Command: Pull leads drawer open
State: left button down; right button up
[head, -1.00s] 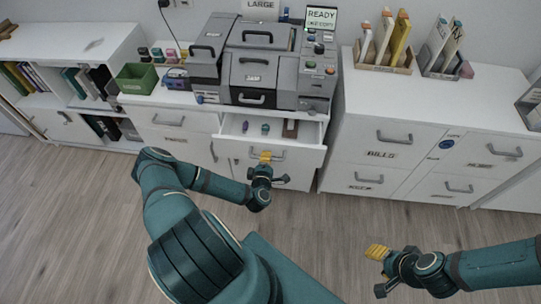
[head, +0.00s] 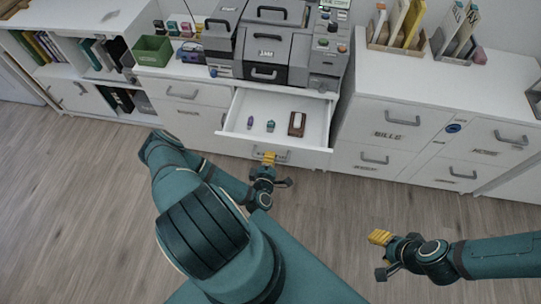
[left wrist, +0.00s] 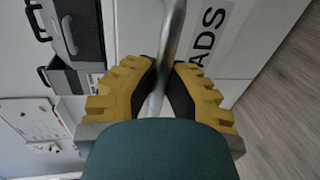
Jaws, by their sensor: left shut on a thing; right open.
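The leads drawer (head: 240,128) is a white drawer, pulled well out below the grey machine, with its inside in view. In the left wrist view its front carries a label ending in "ADS" (left wrist: 208,38). My left gripper (head: 268,158) is at the drawer front. In the left wrist view its yellow fingers (left wrist: 160,88) are shut around the grey bar handle (left wrist: 170,45). Inside the drawer lie a purple item (head: 250,122), a teal item (head: 270,125) and a brown block with a white top (head: 297,124). My right gripper (head: 380,245) is open and empty over the floor.
A grey machine (head: 270,55) stands on the desk above the drawer. A green bin (head: 152,50) stands to its left. White cabinets with a "BILLS" drawer (head: 388,125) stand on the right. The wooden floor (head: 330,200) in front is clear.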

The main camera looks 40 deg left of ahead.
pick_arm(q)
jog(key=c, duration=1)
grip_release()
jog(key=v, duration=1.2)
